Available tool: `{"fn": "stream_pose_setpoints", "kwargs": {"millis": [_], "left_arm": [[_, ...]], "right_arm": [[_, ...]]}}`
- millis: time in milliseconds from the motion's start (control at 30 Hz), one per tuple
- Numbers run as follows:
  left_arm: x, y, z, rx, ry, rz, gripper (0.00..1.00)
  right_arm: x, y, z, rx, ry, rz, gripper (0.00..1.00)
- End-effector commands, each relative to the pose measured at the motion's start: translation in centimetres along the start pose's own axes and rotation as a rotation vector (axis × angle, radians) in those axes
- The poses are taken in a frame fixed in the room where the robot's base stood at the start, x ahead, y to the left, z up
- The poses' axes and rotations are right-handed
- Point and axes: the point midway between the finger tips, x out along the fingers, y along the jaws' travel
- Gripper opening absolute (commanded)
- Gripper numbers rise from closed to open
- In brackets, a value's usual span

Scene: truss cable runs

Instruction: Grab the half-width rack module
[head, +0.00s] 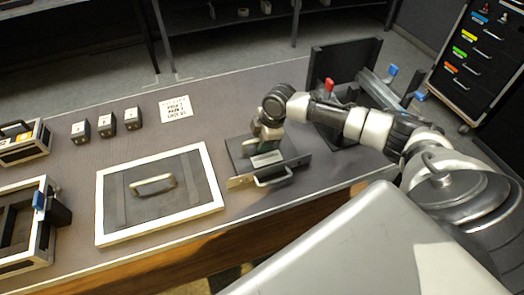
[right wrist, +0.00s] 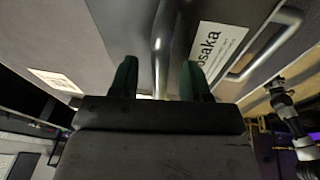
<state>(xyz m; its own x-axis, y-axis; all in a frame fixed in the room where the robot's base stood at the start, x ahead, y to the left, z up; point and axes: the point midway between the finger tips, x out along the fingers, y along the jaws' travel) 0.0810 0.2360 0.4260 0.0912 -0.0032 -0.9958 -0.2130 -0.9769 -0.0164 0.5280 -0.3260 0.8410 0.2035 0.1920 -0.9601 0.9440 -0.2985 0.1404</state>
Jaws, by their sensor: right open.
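The half-width rack module (head: 240,150) is a dark flat box lying on the bench in the middle of the head view. It has a front panel with a light pull handle (head: 273,178). My right gripper (head: 266,138) is over its top. In the right wrist view, the open fingers (right wrist: 160,80) stand on either side of a metal bar (right wrist: 160,40) on the module. Whether they touch the bar cannot be told. A white label reading "osaka" (right wrist: 215,50) and the front handle (right wrist: 265,48) show to the right. My left gripper is not in view.
A white-framed panel with a handle (head: 110,205) lies left of the module. Further left are three small boxes (head: 106,125) and open-framed cases (head: 40,235). A dark rack frame with red and blue levers (head: 345,62) stands right. A drawer cabinet (head: 480,60) is beyond.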

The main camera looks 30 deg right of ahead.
Motion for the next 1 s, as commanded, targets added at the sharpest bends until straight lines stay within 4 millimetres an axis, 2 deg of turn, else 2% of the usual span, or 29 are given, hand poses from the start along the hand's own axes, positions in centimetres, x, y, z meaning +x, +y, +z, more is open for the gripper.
{"fn": "stream_pose_setpoints", "kwargs": {"millis": [600, 900, 1000], "left_arm": [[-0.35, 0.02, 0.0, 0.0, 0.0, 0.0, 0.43], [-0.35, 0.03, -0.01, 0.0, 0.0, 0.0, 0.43], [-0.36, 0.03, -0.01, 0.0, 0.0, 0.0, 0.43]], "right_arm": [[0.44, -0.07, 0.1, 0.0, 0.001, 0.0, 0.46], [0.43, -0.07, 0.09, 0.0, 0.001, 0.0, 0.0], [0.43, -0.08, 0.09, 0.001, 0.001, 0.0, 0.0]]}}
